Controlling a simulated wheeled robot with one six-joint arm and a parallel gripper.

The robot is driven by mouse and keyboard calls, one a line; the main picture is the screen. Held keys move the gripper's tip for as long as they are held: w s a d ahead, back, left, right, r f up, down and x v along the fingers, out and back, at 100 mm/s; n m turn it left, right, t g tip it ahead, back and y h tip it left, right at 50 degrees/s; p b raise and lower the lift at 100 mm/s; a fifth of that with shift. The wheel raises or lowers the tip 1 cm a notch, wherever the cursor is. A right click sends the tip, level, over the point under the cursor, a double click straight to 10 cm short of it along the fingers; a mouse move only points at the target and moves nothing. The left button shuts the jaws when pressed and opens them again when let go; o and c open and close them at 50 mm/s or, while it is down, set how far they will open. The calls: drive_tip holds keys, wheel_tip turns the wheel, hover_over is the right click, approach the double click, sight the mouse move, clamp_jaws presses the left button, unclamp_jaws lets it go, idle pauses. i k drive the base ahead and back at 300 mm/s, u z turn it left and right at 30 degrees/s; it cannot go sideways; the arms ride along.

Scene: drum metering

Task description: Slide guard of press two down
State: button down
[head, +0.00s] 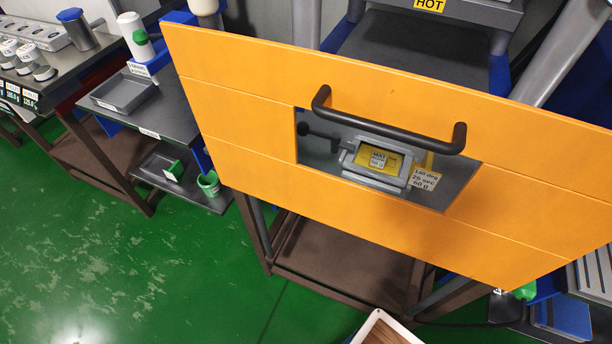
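The press guard (240,110) is a wide orange panel that fills the upper middle and right of the head view. It has a dark bar handle (385,122) and a rectangular window below the handle. Through the window I see a grey metal mould (375,165) with a yellow label and a tag with printed settings. Above the guard's top edge a dark platen (410,45) and a "HOT" sign (430,5) show. I cannot read which press number this is. My gripper is not in view.
A side bench (150,115) at left holds a grey tray (123,92) and a white bottle with a green band (135,36). Another bench with several jars stands farther left. A wood-topped box edge (385,330) shows at bottom. Green floor (140,260) is clear at lower left.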

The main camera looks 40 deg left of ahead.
sight(538, 201)
drive_tip(key=u, duration=0.25)
drive_tip(key=k, duration=0.5)
drive_tip(key=u, duration=0.95)
